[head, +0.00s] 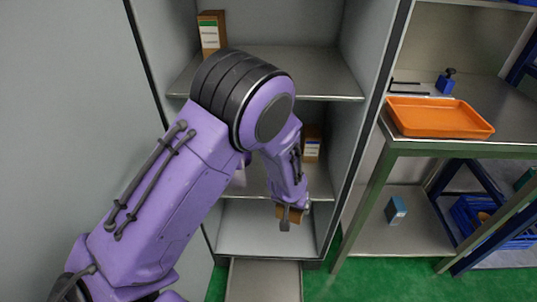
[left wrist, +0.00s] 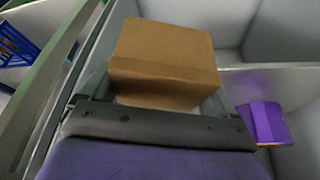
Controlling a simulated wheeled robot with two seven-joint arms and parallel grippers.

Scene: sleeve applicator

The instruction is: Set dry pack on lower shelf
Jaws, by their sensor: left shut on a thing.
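My left gripper (head: 289,216) reaches into the open grey cabinet and is shut on a brown carton (head: 291,211). The carton is mostly hidden by the gripper in the head view. In the left wrist view the carton (left wrist: 165,60) shows as a plain brown box with a tape-like seam, held in front of the wrist. I cannot read a label on it, so I cannot tell for sure that it is the dry pack. It is in front of the cabinet's lower shelf (head: 318,182). My right gripper is not in view.
A green-labelled carton (head: 210,33) stands on the upper shelf (head: 325,75). Another labelled carton (head: 312,146) stands on the lower shelf behind my arm. A purple object (left wrist: 264,122) shows in the left wrist view. To the right, a bench holds an orange tray (head: 438,117).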

